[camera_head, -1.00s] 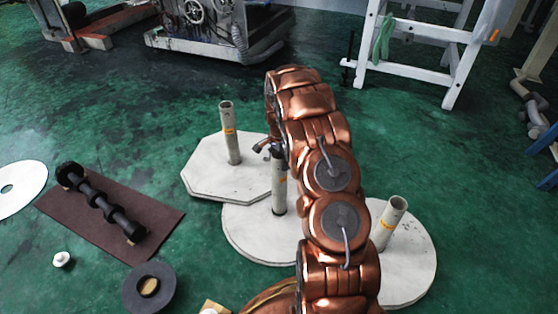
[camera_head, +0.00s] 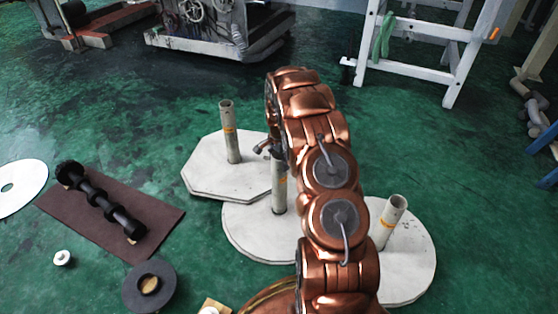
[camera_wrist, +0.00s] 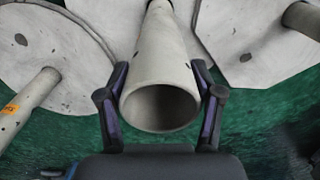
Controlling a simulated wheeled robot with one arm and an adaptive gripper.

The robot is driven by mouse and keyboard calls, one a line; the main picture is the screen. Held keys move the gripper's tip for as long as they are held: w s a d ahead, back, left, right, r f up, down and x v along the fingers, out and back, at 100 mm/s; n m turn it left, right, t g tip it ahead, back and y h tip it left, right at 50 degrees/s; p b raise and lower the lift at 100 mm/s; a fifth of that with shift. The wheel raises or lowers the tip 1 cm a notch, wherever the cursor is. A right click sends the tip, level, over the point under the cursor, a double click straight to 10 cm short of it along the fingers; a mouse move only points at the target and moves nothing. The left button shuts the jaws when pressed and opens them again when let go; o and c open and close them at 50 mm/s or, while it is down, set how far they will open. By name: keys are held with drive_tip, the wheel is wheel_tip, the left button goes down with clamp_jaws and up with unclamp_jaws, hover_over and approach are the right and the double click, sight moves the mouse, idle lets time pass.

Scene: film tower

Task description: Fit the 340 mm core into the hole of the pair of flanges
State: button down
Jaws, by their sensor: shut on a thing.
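My gripper (camera_wrist: 160,100) is shut on a pale grey tube-like core (camera_wrist: 158,62), with one finger on each side near its open top end. In the head view this core (camera_head: 279,195) is upright over the middle round white flange (camera_head: 250,240), its lower end at the plate. I cannot tell whether it sits in a hole. My arm hides part of that flange. A second core (camera_head: 230,135) stands on an octagonal white flange (camera_head: 210,180) behind left. A third core (camera_head: 390,222) stands, slightly tilted in view, on a round white flange (camera_head: 410,265) at right.
A brown mat (camera_head: 160,210) with a black ringed shaft (camera_head: 100,203) lies at left. A dark ring (camera_head: 135,297), a small white piece (camera_head: 62,258) and a white disc (camera_head: 25,178) lie nearby. A white frame (camera_head: 450,80) stands behind. Green floor is clear at back left.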

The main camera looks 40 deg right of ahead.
drive_tip(key=shift+f, duration=1)
drive_tip(key=shift+c, duration=0.5)
unclamp_jaws()
wheel_tip(320, 180, up, 12)
idle(0.6)
idle(0.3)
